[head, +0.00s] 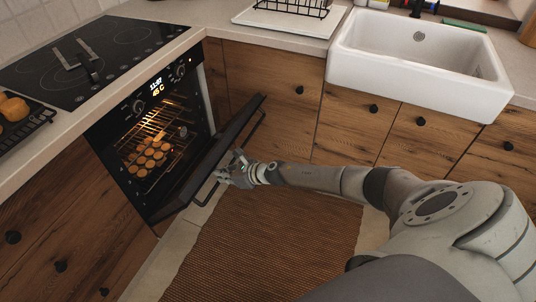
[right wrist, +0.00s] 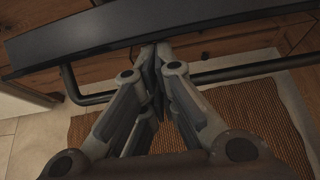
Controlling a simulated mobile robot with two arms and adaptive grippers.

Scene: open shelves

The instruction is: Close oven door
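The oven (head: 150,140) at the left has its dark door (head: 207,168) partly open, tilted outward from the lit cavity. A bar handle (head: 248,135) runs along the door's outer side. My right gripper (head: 232,172) is at the door's outer side, beside the handle. In the right wrist view its fingers (right wrist: 155,52) are drawn together at the tips and cross in front of the handle (right wrist: 245,70), near the door's edge (right wrist: 200,25). The handle runs across the fingers, not visibly gripped between them; contact is unclear. My left gripper is not in view.
Round baked pieces (head: 148,158) lie on a rack inside the oven. A brown woven rug (head: 270,235) covers the floor below. Wooden cabinets (head: 262,85) and a white sink (head: 425,55) stand behind my right arm. A black cooktop (head: 90,60) is above the oven.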

